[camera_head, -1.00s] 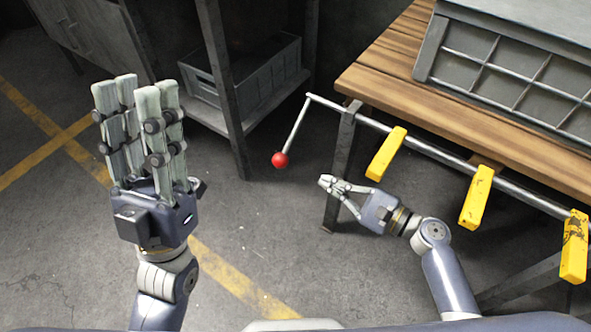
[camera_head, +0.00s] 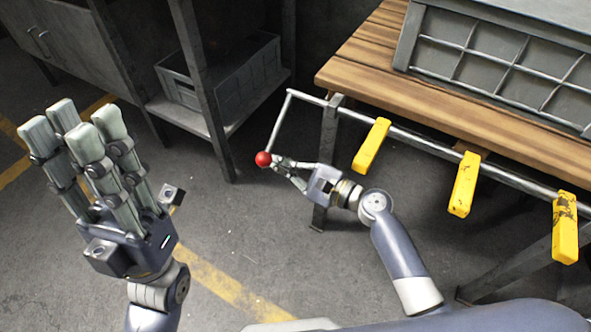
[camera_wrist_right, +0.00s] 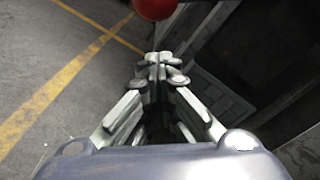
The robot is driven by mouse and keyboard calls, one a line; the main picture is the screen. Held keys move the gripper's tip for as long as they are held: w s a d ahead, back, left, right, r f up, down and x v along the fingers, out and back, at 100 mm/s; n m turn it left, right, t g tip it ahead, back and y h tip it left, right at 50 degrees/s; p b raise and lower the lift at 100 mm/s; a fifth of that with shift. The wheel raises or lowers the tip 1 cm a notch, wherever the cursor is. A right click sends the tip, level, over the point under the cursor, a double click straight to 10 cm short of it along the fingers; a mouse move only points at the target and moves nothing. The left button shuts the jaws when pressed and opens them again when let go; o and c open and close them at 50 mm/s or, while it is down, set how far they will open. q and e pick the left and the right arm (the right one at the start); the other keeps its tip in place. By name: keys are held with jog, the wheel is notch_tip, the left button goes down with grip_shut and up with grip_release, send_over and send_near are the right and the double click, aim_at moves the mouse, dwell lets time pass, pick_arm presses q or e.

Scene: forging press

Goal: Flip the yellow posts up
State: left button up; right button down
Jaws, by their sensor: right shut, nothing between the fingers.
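Three yellow posts hang down from a grey metal bar along the bench's front edge: a left one (camera_head: 371,146), a middle one (camera_head: 463,185) and a right one (camera_head: 565,228). At the bar's left end, a thin crank arm slopes down to a red ball knob (camera_head: 263,159). My right gripper (camera_head: 277,164) is shut and empty, its fingertips right beside the knob. In the right wrist view, the red knob (camera_wrist_right: 155,7) shows at the top edge, just beyond the closed fingertips (camera_wrist_right: 158,60); contact is unclear. My left gripper (camera_head: 75,125) is open and empty, fingers up, far left of the knob.
The wooden bench (camera_head: 365,75) carries a grey panelled box (camera_head: 490,65). A bench leg (camera_head: 328,150) stands behind my right gripper. A dark shelf with a grey crate (camera_head: 220,80) is at the back left. The floor between my arms is clear.

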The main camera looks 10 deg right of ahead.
jog(key=shift+s+a+r, duration=0.1)
jog(key=shift+s+r, duration=0.85)
jog(key=shift+r, duration=0.15)
jog(key=shift+r+p, duration=0.1)
jog(key=shift+p, duration=0.2)
